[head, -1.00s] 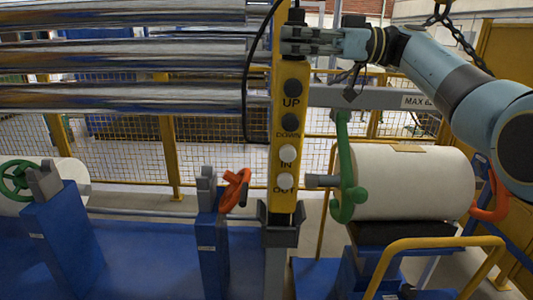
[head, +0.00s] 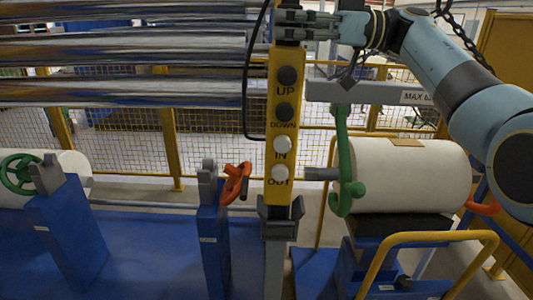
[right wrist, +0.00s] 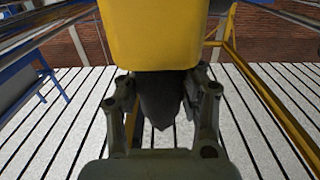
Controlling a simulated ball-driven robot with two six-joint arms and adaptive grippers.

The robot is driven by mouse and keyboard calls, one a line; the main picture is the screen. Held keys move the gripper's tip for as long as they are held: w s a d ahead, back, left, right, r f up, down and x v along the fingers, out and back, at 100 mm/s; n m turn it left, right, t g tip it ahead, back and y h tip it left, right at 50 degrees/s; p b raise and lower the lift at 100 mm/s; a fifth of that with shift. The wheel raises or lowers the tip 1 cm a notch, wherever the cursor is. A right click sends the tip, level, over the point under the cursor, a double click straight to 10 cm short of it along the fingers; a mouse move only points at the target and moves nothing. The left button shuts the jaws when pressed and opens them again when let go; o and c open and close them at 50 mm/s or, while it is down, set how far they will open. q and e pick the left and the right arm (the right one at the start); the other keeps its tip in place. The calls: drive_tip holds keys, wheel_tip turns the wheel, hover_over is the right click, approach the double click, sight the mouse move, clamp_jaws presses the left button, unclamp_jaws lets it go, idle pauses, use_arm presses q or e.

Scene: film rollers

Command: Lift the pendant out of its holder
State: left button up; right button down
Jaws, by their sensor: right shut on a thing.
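The pendant (head: 283,130) is a long yellow control box with dark UP and DOWN buttons and pale IN and OUT buttons. It hangs upright in the middle of the head view. Its lower end is at the dark forked holder (head: 280,228) on a grey post, the fork's prongs on either side; how deep it sits is hard to tell. My right gripper (head: 290,25) reaches in from the right and is shut on the pendant's dark top neck. The right wrist view shows the yellow body (right wrist: 150,35) and the dark neck (right wrist: 158,98) between the fingers. My left gripper is out of view.
A black cable loops left of the pendant. Shiny rollers (head: 120,93) fill the upper left. A white film roll (head: 410,175) with a green lever (head: 343,165) stands close right. An orange handwheel (head: 235,183) is left of the holder. A yellow rail (head: 430,237) is in front at right.

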drive_tip(key=s+a, duration=0.4)
drive_tip(key=s, duration=0.3)
drive_tip(key=shift+s+a, duration=0.35)
drive_tip(key=shift+s, duration=0.05)
drive_tip(key=shift+r, duration=0.1)
idle(1.4)
